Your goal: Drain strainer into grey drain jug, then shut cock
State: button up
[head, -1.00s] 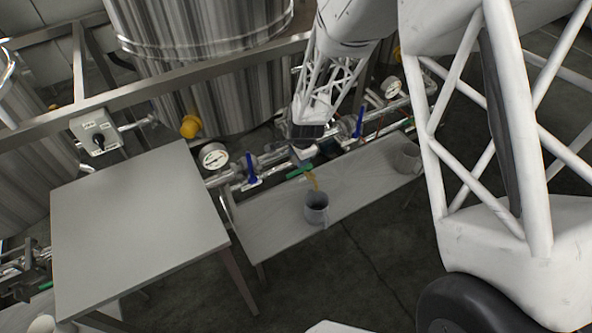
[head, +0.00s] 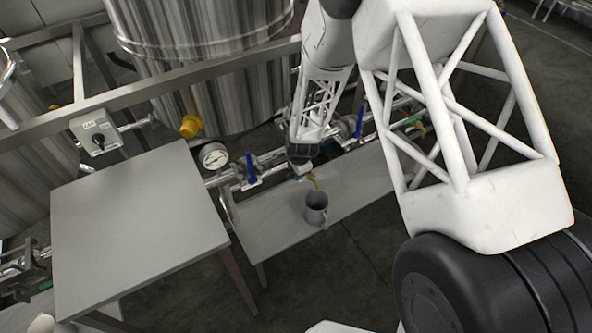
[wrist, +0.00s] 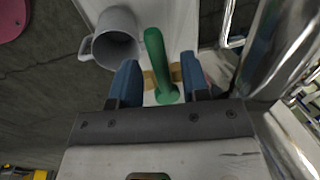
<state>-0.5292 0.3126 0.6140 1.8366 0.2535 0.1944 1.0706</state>
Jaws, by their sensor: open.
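My gripper (head: 302,172) is at the pipe run, above and a little left of the jug in the head view. In the wrist view its blue fingers (wrist: 160,72) are open, one on each side of the green cock handle (wrist: 158,62). I cannot tell if they touch it. Brass of the cock (wrist: 150,80) shows behind the handle. In the head view my gripper hides the handle, and the brass spout (head: 314,182) shows above the grey jug (head: 316,206). The jug stands upright on the low bench and also shows in the wrist view (wrist: 116,40). The strainer is hard to make out.
A blue-handled valve (head: 251,168) and a pressure gauge (head: 214,156) sit on the pipe left of my gripper. Another blue handle (head: 359,122) is to the right, with another green handle (head: 408,121) beyond. A grey table (head: 135,225) stands left; steel tanks (head: 205,50) stand behind.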

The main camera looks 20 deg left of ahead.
grip_shut()
jog(key=shift+n, duration=0.3)
dwell(0.5)
jog(key=shift+s+d+n+g, duration=0.1)
jog(key=shift+d+n+g, duration=0.35)
jog(key=shift+d+n, duration=1.25)
jog(key=shift+s+d+n+g, duration=0.1)
jog(key=shift+d+n+g, duration=0.3)
jog(key=shift+n, duration=2.5)
jog(key=shift+s+d+n+g, duration=0.1)
jog(key=shift+d+n+g, duration=0.65)
jog(key=shift+n, duration=1.55)
jog(key=shift+d+t, duration=0.3)
